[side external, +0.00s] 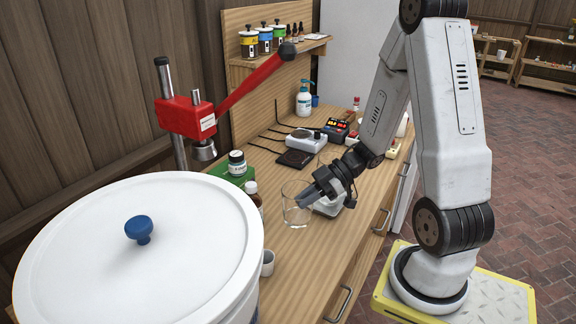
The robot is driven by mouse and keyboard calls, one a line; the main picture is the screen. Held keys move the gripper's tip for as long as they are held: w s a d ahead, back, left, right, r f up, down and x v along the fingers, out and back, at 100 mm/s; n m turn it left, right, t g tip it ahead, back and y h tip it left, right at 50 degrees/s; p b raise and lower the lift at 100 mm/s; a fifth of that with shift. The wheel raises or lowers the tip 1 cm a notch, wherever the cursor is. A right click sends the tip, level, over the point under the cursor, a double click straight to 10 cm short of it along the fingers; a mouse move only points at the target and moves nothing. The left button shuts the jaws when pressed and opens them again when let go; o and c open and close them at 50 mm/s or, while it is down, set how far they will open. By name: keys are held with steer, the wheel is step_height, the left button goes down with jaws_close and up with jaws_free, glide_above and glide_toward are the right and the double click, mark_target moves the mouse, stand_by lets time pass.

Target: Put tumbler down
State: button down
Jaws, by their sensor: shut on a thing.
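A clear glass tumbler (293,207) is upright at the near part of the wooden bench (301,257). My gripper (305,198) reaches in from the right and is shut on the tumbler at its wall. The tumbler's base is at or very close to the bench top; I cannot tell whether it touches. The dark fingers hide part of the tumbler's right side.
A large white lidded vessel (190,240) fills the near left. A small white cup (267,263), a brown bottle (252,190) and a white device (328,206) stand near the tumbler. A red lever press (185,117) stands behind. Bare bench lies in front.

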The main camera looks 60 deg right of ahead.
mark_target(309, 210)
steer(key=shift+s+f, duration=0.1)
steer(key=shift+f, duration=1.9)
steer(key=shift+f, duration=2)
steer(key=shift+f, duration=0.1)
steer(key=c, duration=0.7)
jaws_free()
steer(key=v, duration=0.7)
steer(key=shift+s+d+r, duration=0.15)
steer(key=shift+r, duration=0.05)
